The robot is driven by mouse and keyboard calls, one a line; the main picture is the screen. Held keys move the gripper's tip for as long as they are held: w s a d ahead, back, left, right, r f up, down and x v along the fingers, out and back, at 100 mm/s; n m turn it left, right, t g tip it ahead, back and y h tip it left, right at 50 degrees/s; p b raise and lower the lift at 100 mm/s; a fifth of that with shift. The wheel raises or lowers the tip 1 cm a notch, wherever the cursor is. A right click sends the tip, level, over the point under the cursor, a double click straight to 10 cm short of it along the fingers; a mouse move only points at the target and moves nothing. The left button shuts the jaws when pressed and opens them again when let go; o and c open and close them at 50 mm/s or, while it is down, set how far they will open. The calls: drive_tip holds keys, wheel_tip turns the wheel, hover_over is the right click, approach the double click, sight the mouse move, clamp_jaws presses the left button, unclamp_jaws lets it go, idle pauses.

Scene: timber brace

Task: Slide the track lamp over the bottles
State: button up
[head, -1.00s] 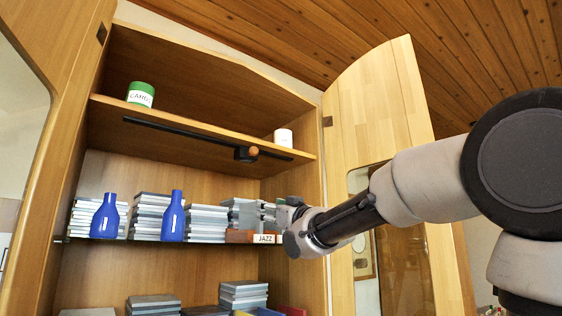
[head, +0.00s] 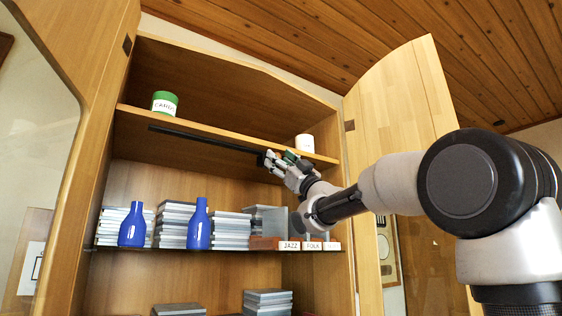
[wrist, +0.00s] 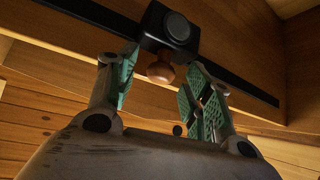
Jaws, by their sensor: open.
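The track lamp (wrist: 168,30) is a black block with a round lens and a wooden knob (wrist: 161,72), on a black track (head: 205,138) under the upper shelf. In the head view the lamp is mostly hidden behind my gripper (head: 278,160), near the track's right end. In the wrist view my gripper (wrist: 160,88) is open, its green-padded fingers on either side of the knob, with gaps visible. Two blue bottles stand on the shelf below, to the left: one bottle (head: 132,226) at the far left, the other bottle (head: 198,226) right of it.
A green can (head: 165,103) and a white cup (head: 304,143) stand on the upper shelf. Stacks of cases (head: 231,230) and labelled boxes (head: 290,245) fill the lower shelf. An open cabinet door (head: 400,110) stands at the right. Space under the track's left part is free.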

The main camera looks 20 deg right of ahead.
clamp_jaws()
drive_tip(key=s+a, duration=0.3)
drive_tip(key=a, duration=0.7)
drive_tip(key=s+a, duration=0.4)
drive_tip(key=a, duration=0.7)
drive_tip(key=s+a, duration=0.3)
drive_tip(key=a, duration=0.8)
drive_tip(key=shift+s, duration=0.25)
drive_tip(key=shift+c, duration=2.1)
unclamp_jaws()
drive_tip(key=o, duration=0.3)
drive_tip(key=shift+a, duration=0.15)
drive_tip(key=shift+o, duration=0.6)
drive_tip(key=v, duration=1.2)
